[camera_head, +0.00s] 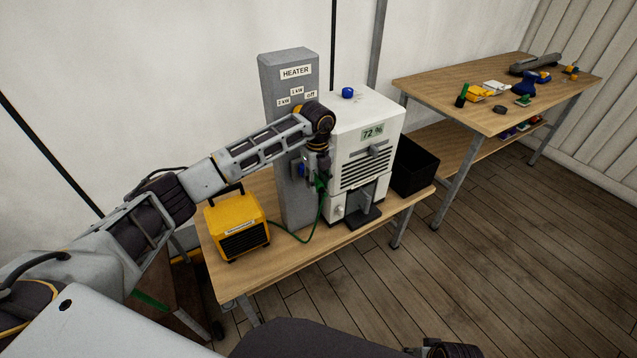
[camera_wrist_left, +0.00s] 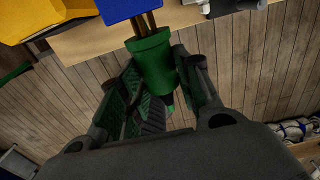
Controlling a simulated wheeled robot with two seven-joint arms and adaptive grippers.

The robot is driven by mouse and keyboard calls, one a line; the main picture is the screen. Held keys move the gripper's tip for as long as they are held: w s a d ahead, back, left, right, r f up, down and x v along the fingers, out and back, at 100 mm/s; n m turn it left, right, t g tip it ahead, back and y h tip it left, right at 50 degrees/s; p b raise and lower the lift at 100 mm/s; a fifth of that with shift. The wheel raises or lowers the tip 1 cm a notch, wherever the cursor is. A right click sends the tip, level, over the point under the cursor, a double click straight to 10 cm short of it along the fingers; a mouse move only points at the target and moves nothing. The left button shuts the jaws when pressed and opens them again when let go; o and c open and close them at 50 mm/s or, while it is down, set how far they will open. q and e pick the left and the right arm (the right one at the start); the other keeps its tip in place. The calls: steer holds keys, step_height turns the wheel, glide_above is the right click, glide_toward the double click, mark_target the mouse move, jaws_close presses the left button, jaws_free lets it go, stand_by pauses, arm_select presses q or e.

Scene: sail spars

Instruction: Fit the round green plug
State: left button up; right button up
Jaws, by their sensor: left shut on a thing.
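The round green plug (camera_wrist_left: 153,62) is in my left gripper (camera_wrist_left: 160,95), whose fingers are shut around its body. Its brass pins point at a blue socket (camera_wrist_left: 122,8) at the top of the left wrist view. The pin tips meet the socket's edge in that view; I cannot tell how far in they are. In the head view my left gripper (camera_head: 319,172) is at the grey heater post (camera_head: 290,85), in front of the blue socket (camera_head: 299,170). A green cable (camera_head: 318,215) hangs from the plug towards the yellow heater (camera_head: 236,226).
A white machine (camera_head: 362,125) reading 72 % stands close right of the post, with a black bin (camera_head: 414,166) beyond it. All stand on a wooden table (camera_head: 270,268). A second table (camera_head: 445,88) at the right holds tools and small parts.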

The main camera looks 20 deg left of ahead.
arm_select(q)
steer(key=shift+w+a, duration=0.75)
steer(key=shift+a, duration=0.15)
stand_by(0.7)
steer(key=o, duration=1.1)
steer(key=shift+b, duration=0.3)
steer(key=shift+s+d, duration=0.1)
steer(key=shift+d, duration=0.05)
